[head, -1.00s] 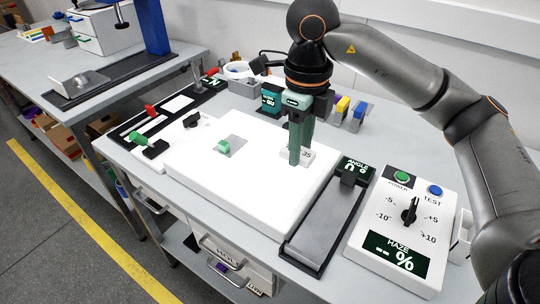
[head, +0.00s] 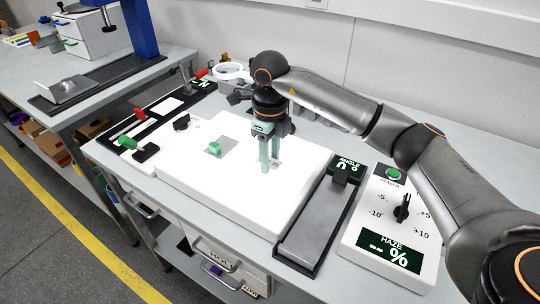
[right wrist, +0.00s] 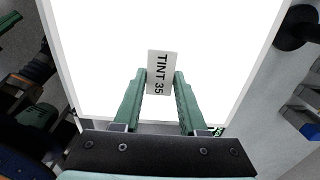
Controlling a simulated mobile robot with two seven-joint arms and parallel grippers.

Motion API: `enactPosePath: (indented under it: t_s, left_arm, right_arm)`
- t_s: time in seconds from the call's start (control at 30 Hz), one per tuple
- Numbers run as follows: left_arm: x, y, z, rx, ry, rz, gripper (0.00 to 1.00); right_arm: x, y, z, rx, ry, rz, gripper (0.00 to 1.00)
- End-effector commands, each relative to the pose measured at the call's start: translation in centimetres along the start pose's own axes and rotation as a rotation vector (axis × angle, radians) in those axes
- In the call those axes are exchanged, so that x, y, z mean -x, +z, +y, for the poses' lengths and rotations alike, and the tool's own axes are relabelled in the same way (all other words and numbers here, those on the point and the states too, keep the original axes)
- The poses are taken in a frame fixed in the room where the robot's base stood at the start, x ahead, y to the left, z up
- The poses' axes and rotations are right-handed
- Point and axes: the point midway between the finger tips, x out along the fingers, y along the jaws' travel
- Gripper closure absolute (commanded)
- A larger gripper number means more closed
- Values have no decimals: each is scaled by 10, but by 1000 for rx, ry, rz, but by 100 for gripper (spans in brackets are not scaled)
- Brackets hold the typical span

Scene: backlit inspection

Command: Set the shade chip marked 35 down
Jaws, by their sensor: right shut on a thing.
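The shade chip (right wrist: 162,72) is a light grey plate marked TINT 35. It sits between the green fingers of my right gripper (right wrist: 160,75), which is shut on it. In the head view my right gripper (head: 269,168) points straight down over the right part of the bright white light panel (head: 210,190). There the chip (head: 277,162) shows only in part behind the fingertips. I cannot tell whether it touches the panel. My left gripper is not in view.
A black-framed angle gauge (head: 318,220) and a haze meter (head: 388,235) stand to the right. Switches and a black-framed slide unit (head: 130,130) lie left. The panel's front is clear.

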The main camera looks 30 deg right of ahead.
Motion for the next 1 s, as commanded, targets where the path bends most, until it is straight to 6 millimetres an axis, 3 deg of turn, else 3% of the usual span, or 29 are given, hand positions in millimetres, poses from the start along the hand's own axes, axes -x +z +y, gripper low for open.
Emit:
enactPosePath:
  t_s: [0.3,0.33,0.57,0.83,1.0]
  left_arm:
    - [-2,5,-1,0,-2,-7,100]
    - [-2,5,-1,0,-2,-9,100]
    - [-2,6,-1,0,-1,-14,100]
    - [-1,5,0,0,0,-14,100]
    - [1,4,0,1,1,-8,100]
  right_arm:
    - [-4,0,0,-1,-1,-1,100]
    - [-3,0,0,-1,-1,-1,57]
    - [-2,0,0,-1,-1,-1,31]
    - [-1,0,0,-1,-1,-2,29]
    - [14,1,0,-1,-2,-6,29]
